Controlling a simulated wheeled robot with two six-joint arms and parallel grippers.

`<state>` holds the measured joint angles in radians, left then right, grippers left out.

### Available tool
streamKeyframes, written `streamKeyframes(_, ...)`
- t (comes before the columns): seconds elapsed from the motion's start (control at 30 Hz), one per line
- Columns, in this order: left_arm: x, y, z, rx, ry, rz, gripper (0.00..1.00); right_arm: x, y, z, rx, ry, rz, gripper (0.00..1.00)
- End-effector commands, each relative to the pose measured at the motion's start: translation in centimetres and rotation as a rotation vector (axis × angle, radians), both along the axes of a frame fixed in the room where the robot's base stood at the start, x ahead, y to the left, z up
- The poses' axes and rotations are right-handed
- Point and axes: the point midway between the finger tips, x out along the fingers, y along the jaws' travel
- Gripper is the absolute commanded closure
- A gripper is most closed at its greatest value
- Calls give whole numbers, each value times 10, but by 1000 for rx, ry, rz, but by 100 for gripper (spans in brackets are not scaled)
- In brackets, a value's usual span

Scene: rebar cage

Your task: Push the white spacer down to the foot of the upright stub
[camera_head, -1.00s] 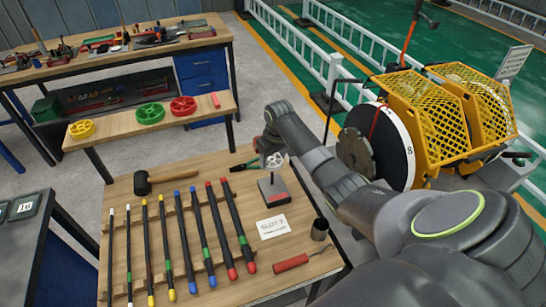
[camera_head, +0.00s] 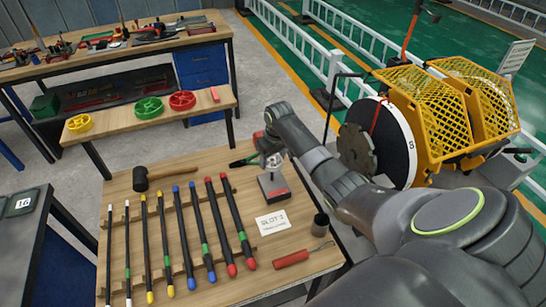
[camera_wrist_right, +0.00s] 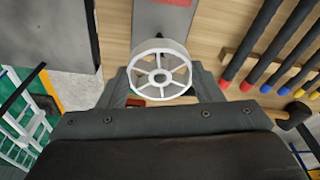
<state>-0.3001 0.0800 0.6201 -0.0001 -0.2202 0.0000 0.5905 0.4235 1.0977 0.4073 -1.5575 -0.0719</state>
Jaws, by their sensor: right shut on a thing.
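The white spacer (camera_wrist_right: 161,78) is a spoked wheel with a hub. In the right wrist view it sits between the two fingers of my right gripper (camera_head: 271,152), which is shut on it. In the head view the gripper and spacer are just above the grey base block (camera_head: 273,187) with a red patch. The same base shows in the wrist view (camera_wrist_right: 150,18) beyond the spacer. My left gripper is not in view.
A yellow-guarded machine (camera_head: 440,120) stands right.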

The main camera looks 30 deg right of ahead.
Motion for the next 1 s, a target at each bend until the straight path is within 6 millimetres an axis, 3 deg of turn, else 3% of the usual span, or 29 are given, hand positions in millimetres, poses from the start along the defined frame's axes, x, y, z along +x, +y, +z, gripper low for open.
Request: streamKeyframes(1.0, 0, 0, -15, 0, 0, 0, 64, 0, 0, -26, 0, 0, 0, 68)
